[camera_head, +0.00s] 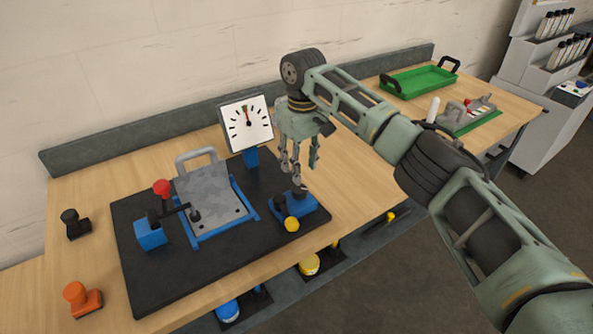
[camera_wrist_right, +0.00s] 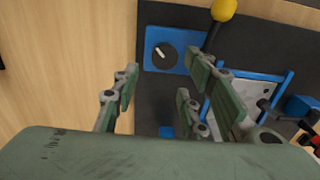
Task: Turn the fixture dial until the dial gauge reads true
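The dial gauge (camera_head: 245,123) has a white square face on a blue post at the back of the black fixture board. Its needle points roughly upward, near a small coloured mark; the exact reading is too small to tell. The fixture dial (camera_wrist_right: 165,55) is a round black knob with a white pointer line on a blue block. In the head view its blue block (camera_head: 307,209) is at the board's right side. My right gripper (camera_head: 301,166) is open and empty above this block, fingers pointing down. It also shows in the wrist view (camera_wrist_right: 163,98), with the dial uncovered beyond its fingers.
A yellow-ball lever (camera_head: 291,224) stands beside the dial, close to the right fingers. The board (camera_head: 190,285) also carries a grey plate (camera_head: 213,195) and a red-knobbed clamp (camera_head: 162,188). A green tray (camera_head: 420,82) lies at the back right.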

